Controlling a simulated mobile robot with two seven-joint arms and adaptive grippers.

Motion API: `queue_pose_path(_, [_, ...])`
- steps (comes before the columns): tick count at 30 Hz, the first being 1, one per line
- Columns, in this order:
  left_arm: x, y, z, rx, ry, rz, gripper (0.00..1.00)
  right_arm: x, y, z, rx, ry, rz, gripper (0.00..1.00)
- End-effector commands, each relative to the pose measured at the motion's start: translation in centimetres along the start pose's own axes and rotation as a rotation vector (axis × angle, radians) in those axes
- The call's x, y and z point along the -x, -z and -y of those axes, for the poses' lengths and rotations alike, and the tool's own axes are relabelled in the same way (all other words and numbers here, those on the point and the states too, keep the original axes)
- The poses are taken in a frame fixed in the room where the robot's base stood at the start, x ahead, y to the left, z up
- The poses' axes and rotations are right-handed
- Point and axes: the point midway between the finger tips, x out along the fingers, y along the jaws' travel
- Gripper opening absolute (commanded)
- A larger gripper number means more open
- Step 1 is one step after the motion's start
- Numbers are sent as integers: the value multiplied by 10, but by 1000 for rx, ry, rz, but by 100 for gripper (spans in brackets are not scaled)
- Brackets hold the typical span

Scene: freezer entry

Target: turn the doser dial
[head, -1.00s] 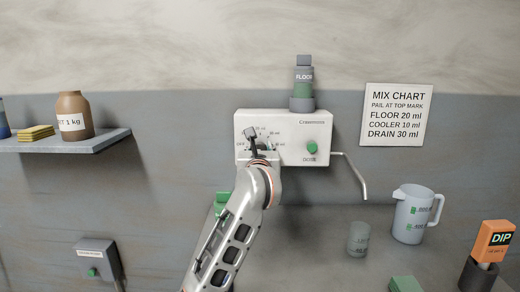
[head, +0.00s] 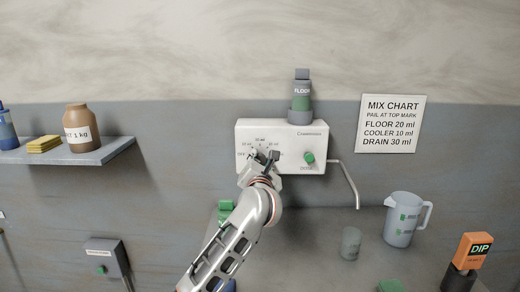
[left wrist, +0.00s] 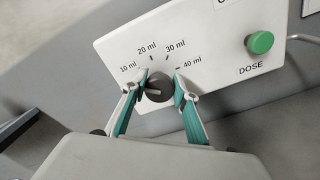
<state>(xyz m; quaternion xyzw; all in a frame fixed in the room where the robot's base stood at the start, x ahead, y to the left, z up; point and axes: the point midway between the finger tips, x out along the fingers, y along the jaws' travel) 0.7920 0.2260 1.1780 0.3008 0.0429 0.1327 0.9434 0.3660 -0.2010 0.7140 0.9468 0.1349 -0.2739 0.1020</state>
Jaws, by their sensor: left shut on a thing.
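The white doser box (head: 290,137) is on the grey wall. Its dark round dial (left wrist: 159,87) sits among marks reading 10, 20, 30 and 40 ml in the left wrist view. My left gripper (head: 264,158) is at the box's lower left in the head view and covers most of the dial. In the left wrist view the fingers (left wrist: 157,92) are closed on the dial from both sides. I cannot clearly tell which mark the dial points to. The green DOSE button (left wrist: 260,42) is to the right of the dial. My right gripper is not in view.
A FLOOR bottle (head: 301,99) stands on the box, and a spout (head: 346,180) bends down at its right. Below are a clear beaker (head: 350,244), a jug (head: 405,220) and an orange DIP pack (head: 474,250). A mix chart (head: 391,124) hangs at right; a shelf (head: 75,153) is at left.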

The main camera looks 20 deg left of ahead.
Motion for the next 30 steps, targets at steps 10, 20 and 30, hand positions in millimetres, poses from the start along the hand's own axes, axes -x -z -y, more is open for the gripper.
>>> queue_pose_path(10, [0, 1, 2, -330, -1, 0, 7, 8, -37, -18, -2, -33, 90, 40])
queue_pose_path(20, [0, 1, 3, -632, -1, 0, 7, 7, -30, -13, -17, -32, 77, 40])
queue_pose_path(30, [0, 2, 4, -856, 0, -1, 7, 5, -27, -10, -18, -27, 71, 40])
